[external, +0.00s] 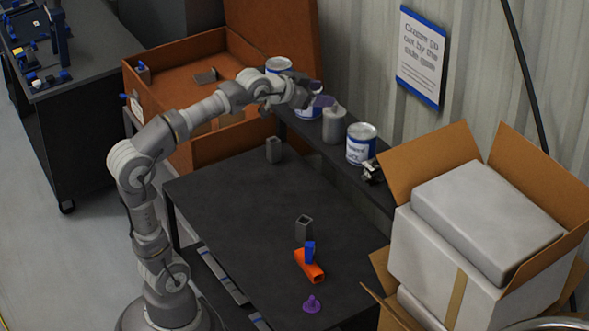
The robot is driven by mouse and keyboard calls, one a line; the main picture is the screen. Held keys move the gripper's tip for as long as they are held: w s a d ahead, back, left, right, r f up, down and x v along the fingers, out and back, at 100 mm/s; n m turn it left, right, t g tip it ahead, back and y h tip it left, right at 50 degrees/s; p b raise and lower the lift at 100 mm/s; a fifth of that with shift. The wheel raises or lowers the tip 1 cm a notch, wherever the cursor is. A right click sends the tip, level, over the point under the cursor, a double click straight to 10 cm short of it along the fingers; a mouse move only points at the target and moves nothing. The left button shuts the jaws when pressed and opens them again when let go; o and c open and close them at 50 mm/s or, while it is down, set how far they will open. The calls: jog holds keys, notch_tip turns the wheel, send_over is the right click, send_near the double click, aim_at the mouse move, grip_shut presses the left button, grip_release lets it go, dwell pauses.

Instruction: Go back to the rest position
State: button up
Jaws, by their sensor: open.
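My gripper (300,96) is at the end of my outstretched arm, over the narrow shelf behind the dark table. It is open, though its fingers are small and hard to make out. It is close to a can with a blue and white label (309,113) and something purple (324,101); I cannot tell whether it touches either. My arm reaches from the lower left across the back left corner of the table (215,200).
An open orange crate (205,153) is behind my arm. Grey square tubes (273,150), an orange tube (309,267) and a purple piece (312,304) are on the table. Open cartons (430,160) are right.

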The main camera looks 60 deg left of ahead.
jog(key=s+r+n+t, duration=0.2)
jog(key=s+r, duration=0.4)
jog(key=r, duration=0.4)
jog(key=shift+s+d, duration=0.15)
jog(key=shift+d, duration=0.25)
notch_tip(320, 180, down, 6)
jog(key=b, duration=0.6)
jog(key=shift+f, duration=0.2)
